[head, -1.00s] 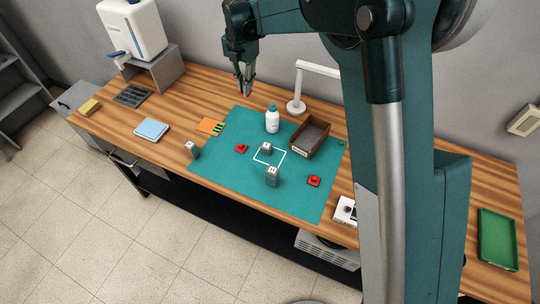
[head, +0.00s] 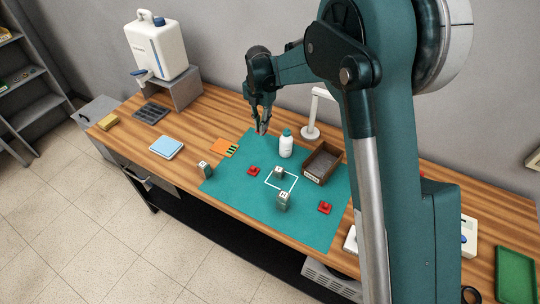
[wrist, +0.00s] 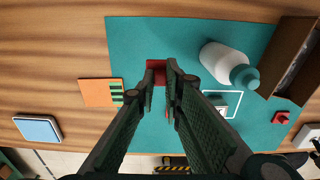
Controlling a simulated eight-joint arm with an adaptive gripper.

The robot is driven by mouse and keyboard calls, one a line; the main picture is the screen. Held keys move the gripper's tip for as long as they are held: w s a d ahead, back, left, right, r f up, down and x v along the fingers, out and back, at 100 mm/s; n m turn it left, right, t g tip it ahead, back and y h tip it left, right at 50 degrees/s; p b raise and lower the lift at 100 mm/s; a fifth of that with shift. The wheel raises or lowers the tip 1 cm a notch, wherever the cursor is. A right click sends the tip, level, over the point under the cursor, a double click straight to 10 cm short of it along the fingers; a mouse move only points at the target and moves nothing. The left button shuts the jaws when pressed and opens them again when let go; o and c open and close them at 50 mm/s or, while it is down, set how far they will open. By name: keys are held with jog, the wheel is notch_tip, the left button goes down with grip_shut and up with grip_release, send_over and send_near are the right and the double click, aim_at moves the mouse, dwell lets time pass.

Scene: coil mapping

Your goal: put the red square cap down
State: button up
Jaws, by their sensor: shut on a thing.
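My gripper (head: 262,129) hangs over the back left part of the teal mat (head: 310,230), left of the white bottle (head: 286,146). In the wrist view its fingers (wrist: 160,76) are shut on the red square cap (wrist: 156,65), which shows between the fingertips. Whether the cap touches the mat I cannot tell. Two other red pieces lie on the mat, one left (head: 253,171) and one right (head: 324,208) of the white square outline (head: 296,181).
A brown open box (head: 323,163) and a white lamp (head: 311,132) are behind. An orange card (head: 223,147) lies at the mat's left edge.

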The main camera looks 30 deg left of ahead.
jog(key=shift+f, duration=2.55)
jog(key=shift+f, duration=1.85)
jog(key=shift+f, duration=0.15)
jog(key=o, duration=0.7)
notch_tip(320, 180, up, 12)
jog(key=shift+r, duration=0.15)
